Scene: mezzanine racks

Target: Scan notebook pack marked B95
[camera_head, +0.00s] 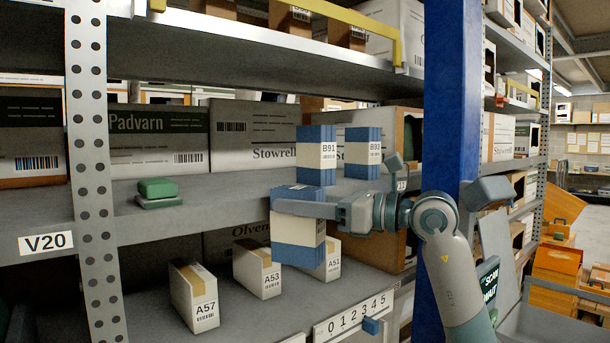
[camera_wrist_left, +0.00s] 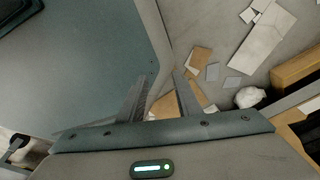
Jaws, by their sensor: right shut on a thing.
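My right gripper (camera_head: 322,208) is shut on a blue notebook pack (camera_head: 298,255) with a white band, in front of the shelf. No mark can be read on this pack, and the gripper covers part of it. Two similar packs stand upright on the shelf behind: one marked B91 (camera_head: 316,170) and one that seems to read B93 (camera_head: 363,168). A dark screen (camera_head: 488,285) with "SCAN" and a second, partly hidden word is at the right, behind my right arm. My left gripper (camera_wrist_left: 160,96) is open and empty in the left wrist view.
White boxes A57 (camera_head: 195,296), A53 (camera_head: 257,268) and A51 (camera_head: 329,262) stand on the lower shelf. A blue post (camera_head: 447,90) stands close beside my right arm. Scattered cards (camera_wrist_left: 262,35) lie on the floor.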

